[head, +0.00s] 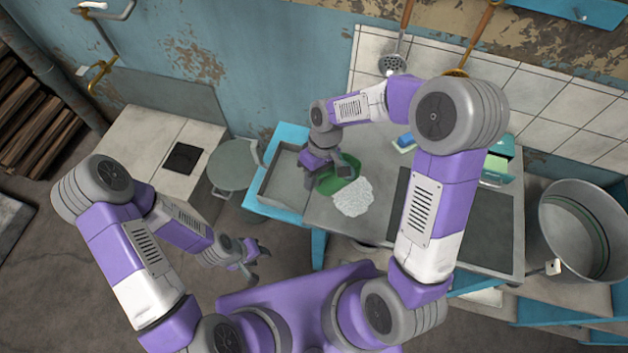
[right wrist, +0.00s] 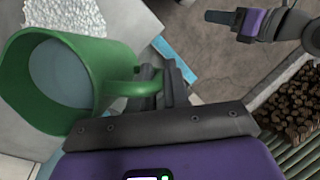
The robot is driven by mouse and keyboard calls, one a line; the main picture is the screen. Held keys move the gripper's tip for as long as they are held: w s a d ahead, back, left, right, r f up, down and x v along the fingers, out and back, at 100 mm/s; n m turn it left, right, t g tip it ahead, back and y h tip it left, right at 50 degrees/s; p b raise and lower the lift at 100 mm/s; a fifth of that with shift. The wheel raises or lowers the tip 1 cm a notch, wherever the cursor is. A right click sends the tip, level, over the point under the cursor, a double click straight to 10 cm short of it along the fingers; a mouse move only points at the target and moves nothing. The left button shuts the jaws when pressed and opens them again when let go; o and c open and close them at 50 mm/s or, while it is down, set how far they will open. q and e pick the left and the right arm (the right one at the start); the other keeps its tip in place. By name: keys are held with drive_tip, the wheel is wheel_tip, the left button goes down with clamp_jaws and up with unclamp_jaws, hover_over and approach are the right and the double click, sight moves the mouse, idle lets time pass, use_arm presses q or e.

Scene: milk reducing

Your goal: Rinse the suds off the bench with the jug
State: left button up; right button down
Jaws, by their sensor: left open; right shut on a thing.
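A patch of white foamy suds (head: 352,198) lies on the grey bench (head: 328,218); its edge also shows at the top of the right wrist view (right wrist: 66,14). My right gripper (head: 326,172) is over the bench's left part, just behind the suds. It is shut on the handle of the green jug (right wrist: 108,62), which appears tilted in the right wrist view. A pale grey-blue surface shows inside the jug; I cannot tell whether it is water. The jug (head: 345,182) is partly hidden by the gripper in the head view. My left gripper (head: 254,258) is open and empty, left of the bench.
A shallow grey basin (head: 262,184) adjoins the bench's left end. A dark panel (head: 478,230) covers much of the bench's right side. A blue item (head: 405,140) and green containers (head: 497,165) stand along the back. A large metal pot (head: 560,225) is at the far right.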

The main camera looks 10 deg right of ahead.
sight(325, 173)
drive_tip(key=shift+d+r+t+y+b, duration=0.25)
drive_tip(key=shift+r+y+b, duration=0.3)
drive_tip(key=shift+y, duration=0.35)
drive_tip(key=shift+s+d+r+n+t+y+b, duration=0.1)
drive_tip(key=shift+r+n+t+y+b, duration=0.1)
drive_tip(key=shift+y+b, duration=0.3)
drive_tip(key=shift+d+r+n+t+y+b, duration=0.1)
drive_tip(key=shift+r+y+b, duration=0.05)
drive_tip(key=shift+y+b, duration=0.35)
drive_tip(key=shift+s+d+r+t+y+b, duration=0.15)
drive_tip(key=shift+d+y+b, duration=0.2)
drive_tip(key=shift+y+b, duration=0.45)
drive_tip(key=shift+s+d+r+t+y+b, duration=0.15)
drive_tip(key=shift+d+y+b, duration=0.3)
drive_tip(key=shift+b, duration=0.6)
drive_tip(key=shift+a+r, duration=0.1)
drive_tip(key=shift+a, duration=0.05)
